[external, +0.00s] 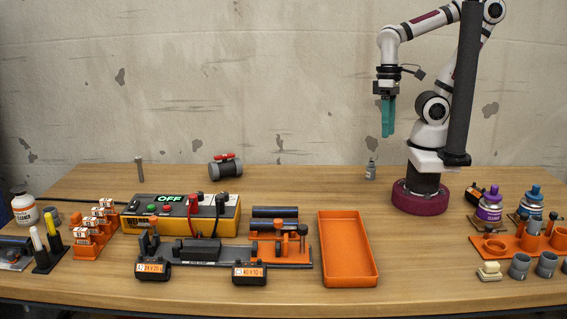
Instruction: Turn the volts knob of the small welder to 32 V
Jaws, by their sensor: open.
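The small welder (229,226) is a yellow box with a dark top panel, standing left of the middle of the table. Its green display (170,198) reads OFF. Small red and green buttons show below the display, and red and black clips or leads stand at its right end. The volts knob and its setting are too small to tell apart on the panel. My gripper (388,128) has teal fingers pointing down. It is open and empty, high above the back of the table, to the right of the welder and well apart from it.
A black clamp rig (205,253) with orange-labelled blocks stands before the welder. An orange stand with dark pipes (275,213) is right of it, then an empty orange tray (374,267). Orange fitting holders (88,238) stand left. A valve (225,168) lies behind. Cans and fittings crowd the right.

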